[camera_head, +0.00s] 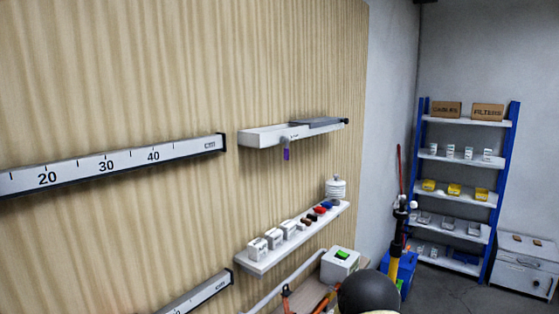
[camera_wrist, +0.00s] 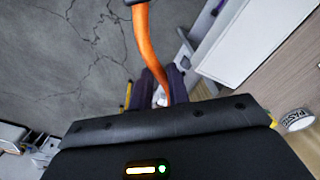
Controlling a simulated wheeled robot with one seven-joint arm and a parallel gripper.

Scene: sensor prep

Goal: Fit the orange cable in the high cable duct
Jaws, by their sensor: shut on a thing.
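The orange cable (camera_wrist: 150,50) runs up from my gripper (camera_wrist: 163,88) in the wrist view, curving to a dark piece at the top edge. The two dark fingers are shut on the cable near its lower visible end. The high cable duct (camera_head: 262,137) is a white channel on the wood-panelled wall in the head view, with a grey cover (camera_head: 318,122) over its right part. A small purple tag (camera_head: 286,154) hangs below it. My gripper is not clearly seen in the head view. An orange piece shows low there, and I cannot tell whether it is the cable.
A lower wall shelf (camera_head: 268,259) holds white boxes, small coloured parts and a white jar (camera_head: 336,188). Ruler strips (camera_head: 110,165) run along the wall left of the duct. A blue-sided rack (camera_head: 466,200) stands at the right. The wall above the duct is clear.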

